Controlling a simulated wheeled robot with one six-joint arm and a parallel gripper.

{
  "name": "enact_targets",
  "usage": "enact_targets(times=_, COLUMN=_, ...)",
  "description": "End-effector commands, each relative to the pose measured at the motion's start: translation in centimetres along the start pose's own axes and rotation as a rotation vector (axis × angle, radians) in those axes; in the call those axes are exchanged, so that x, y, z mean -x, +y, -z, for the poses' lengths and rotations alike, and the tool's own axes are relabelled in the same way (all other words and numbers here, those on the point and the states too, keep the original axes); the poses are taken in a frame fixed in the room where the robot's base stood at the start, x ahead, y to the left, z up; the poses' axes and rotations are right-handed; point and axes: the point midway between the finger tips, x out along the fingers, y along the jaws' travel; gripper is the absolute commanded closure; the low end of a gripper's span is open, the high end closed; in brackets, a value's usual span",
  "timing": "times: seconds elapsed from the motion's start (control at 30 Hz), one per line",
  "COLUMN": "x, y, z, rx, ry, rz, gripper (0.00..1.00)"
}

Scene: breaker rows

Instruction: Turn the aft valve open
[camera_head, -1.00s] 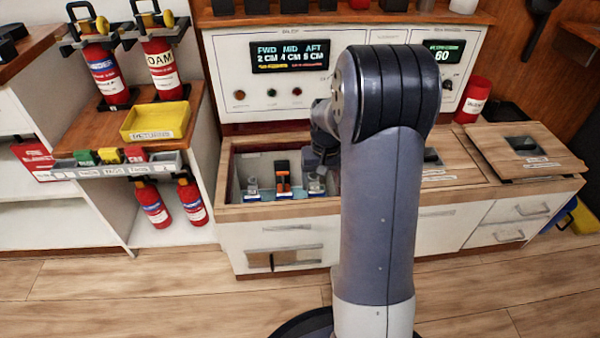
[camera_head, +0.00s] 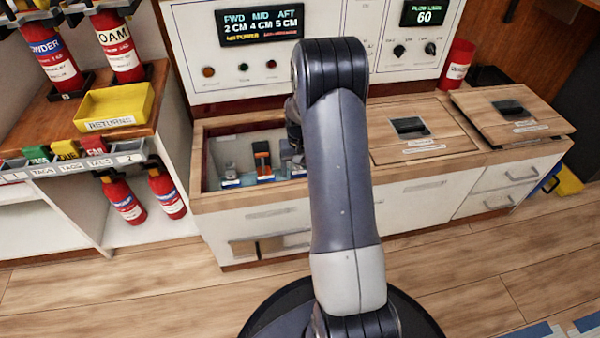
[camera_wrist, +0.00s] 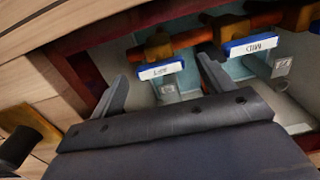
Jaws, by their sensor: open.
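Several valves stand in an open well (camera_head: 212,160) in the counter. The middle one (camera_head: 262,155) has an upright orange lever, and the left one (camera_head: 230,174) is grey. The right valve (camera_head: 298,167), taken as aft from the display's order, is partly hidden by my arm. In the wrist view, an upside-down, hard-to-read blue label (camera_wrist: 160,70) and grey fitting lie between the fingers of my open gripper (camera_wrist: 161,84). Beside it is another valve's label (camera_wrist: 250,45). Contact cannot be told. My arm mostly hides the gripper in the head view.
The display (camera_head: 261,24) reads FWD 2 cm, MID 4 cm, AFT 5 cm. Wooden covers (camera_head: 420,135) close the counter right of the well. A yellow returns tray (camera_head: 113,107) and extinguishers (camera_head: 118,47) stand at left. The well's walls close around the gripper.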

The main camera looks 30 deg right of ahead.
Motion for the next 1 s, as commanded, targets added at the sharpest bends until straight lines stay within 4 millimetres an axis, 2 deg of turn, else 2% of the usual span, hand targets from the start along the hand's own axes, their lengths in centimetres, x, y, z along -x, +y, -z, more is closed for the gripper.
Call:
enact_targets(times=0.1, x=-0.93, y=-0.01, z=-0.03, rx=0.0, ry=-0.001, rz=0.0, gripper=0.24)
enact_targets(times=0.4, x=-1.01, y=-0.01, z=-0.01, rx=0.0, ry=0.0, rz=0.0, gripper=0.24)
enact_targets(times=0.9, x=-0.99, y=0.0, z=-0.01, rx=0.0, ry=0.0, rz=0.0, gripper=0.64)
enact_targets(times=1.0, x=-0.99, y=0.0, z=-0.01, rx=0.0, ry=0.0, rz=0.0, gripper=0.68)
